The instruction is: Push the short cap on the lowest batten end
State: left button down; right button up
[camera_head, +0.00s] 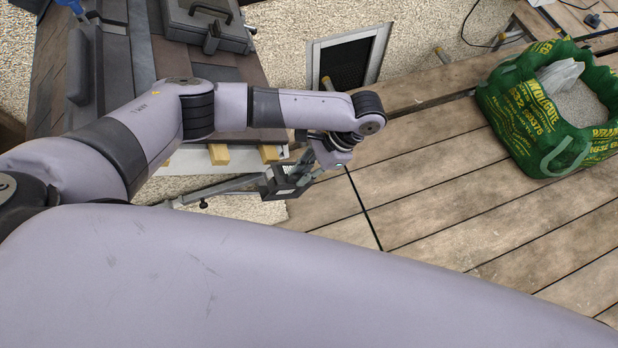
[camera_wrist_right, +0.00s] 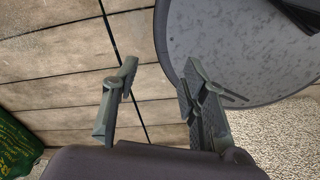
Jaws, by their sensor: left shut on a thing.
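My left gripper (camera_head: 276,186) is at the roof's lower right edge in the head view, low beside the pale batten ends. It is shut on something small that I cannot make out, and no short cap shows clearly. Light wooden batten ends stick out below the tiles, one at the left (camera_head: 218,154) and one at the right (camera_head: 268,153). My arm covers part of that edge, so I cannot tell which end is lowest. In the right wrist view my right gripper (camera_wrist_right: 160,68) is open and empty above the planks.
Dark tiles (camera_head: 50,90) and a grey toolbox (camera_head: 205,25) are on the roof at the upper left. A green bag (camera_head: 510,105) stands on the plank deck (camera_head: 420,190) at the right. A framed vent (camera_head: 348,60) is in the wall. The middle planks are clear.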

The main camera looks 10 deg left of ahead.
aim_at(288, 163)
pick_arm(q)
jog(key=shift+w+a+f+b, duration=0.1)
jog(key=shift+w+a+b, duration=0.4)
jog(key=shift+w, duration=0.15)
jog(key=shift+w+a+b, duration=0.5)
jog(key=shift+w+b, duration=0.35)
jog(key=shift+s, duration=0.1)
jog(key=shift+r+p, duration=0.25)
jog(key=shift+p, duration=0.2)
pick_arm(e)
jog(key=shift+w+d+f, duration=0.1)
jog(key=shift+d+f, duration=0.2)
jog(key=shift+f, duration=0.3)
jog(key=shift+d+f, duration=0.25)
jog(key=shift+f, duration=0.3)
